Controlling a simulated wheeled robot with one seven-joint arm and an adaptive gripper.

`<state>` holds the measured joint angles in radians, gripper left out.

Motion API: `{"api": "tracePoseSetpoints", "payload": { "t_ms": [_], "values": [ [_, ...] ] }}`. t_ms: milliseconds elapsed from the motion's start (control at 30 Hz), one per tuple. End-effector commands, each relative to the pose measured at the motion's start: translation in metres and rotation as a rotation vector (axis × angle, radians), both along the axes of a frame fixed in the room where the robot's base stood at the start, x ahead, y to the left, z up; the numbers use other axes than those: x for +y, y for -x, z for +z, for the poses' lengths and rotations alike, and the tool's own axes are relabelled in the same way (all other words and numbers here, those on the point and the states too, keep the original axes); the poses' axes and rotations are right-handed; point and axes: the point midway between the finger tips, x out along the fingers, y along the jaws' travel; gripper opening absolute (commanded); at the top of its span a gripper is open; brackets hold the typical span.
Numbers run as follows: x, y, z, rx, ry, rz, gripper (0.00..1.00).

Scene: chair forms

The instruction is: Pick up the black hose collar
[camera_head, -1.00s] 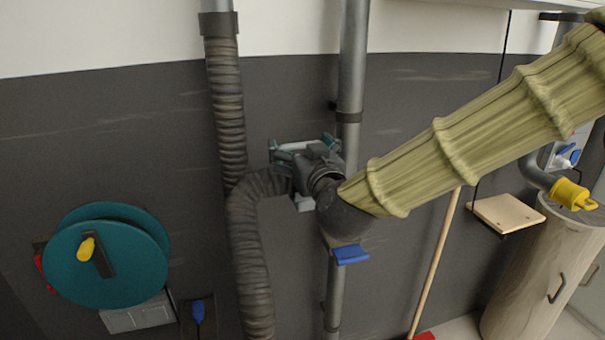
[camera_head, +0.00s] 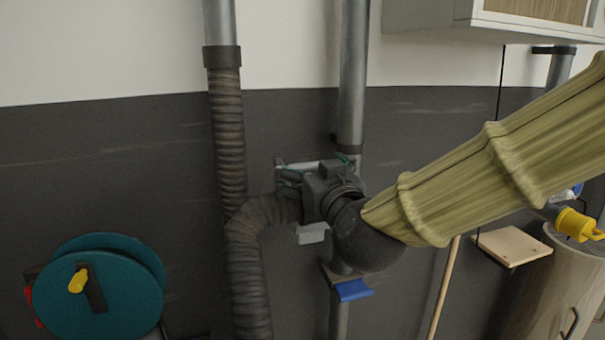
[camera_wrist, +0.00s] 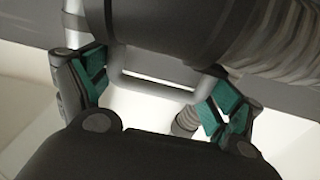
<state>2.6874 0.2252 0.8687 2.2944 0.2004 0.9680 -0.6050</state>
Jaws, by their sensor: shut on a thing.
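The black hose collar (camera_wrist: 160,25) is a wide dark band across the top of the wrist view, with the ribbed hose (camera_wrist: 265,35) to its right. A grey U-shaped handle (camera_wrist: 150,85) lies just below the collar, between the teal pads of my gripper (camera_wrist: 157,78). The pads are apart, with the collar and handle between them. In the head view, my gripper (camera_head: 317,168) is at the wall, at the end of the bent ribbed hose (camera_head: 265,212); its body and my arm hide the collar there.
A vertical grey pipe (camera_head: 352,75) runs behind my gripper. Another dark band (camera_head: 221,57) joins the hose to a pipe at upper left. A teal reel (camera_head: 130,300) is at lower left. A wooden shelf (camera_head: 513,246), yellow fitting (camera_head: 575,224) and wooden cylinder (camera_head: 545,290) are at right.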

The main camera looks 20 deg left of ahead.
Motion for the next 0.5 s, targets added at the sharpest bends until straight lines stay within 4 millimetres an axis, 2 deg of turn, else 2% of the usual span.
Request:
{"api": "tracePoseSetpoints", "payload": {
  "t_ms": [200, 500],
  "values": [
    [-0.025, 0.036, 0.004, -0.004, 0.0, 0.0, 0.39],
    [-0.051, 0.073, 0.009, -0.003, -0.001, 0.0, 0.39]
  ]
}}
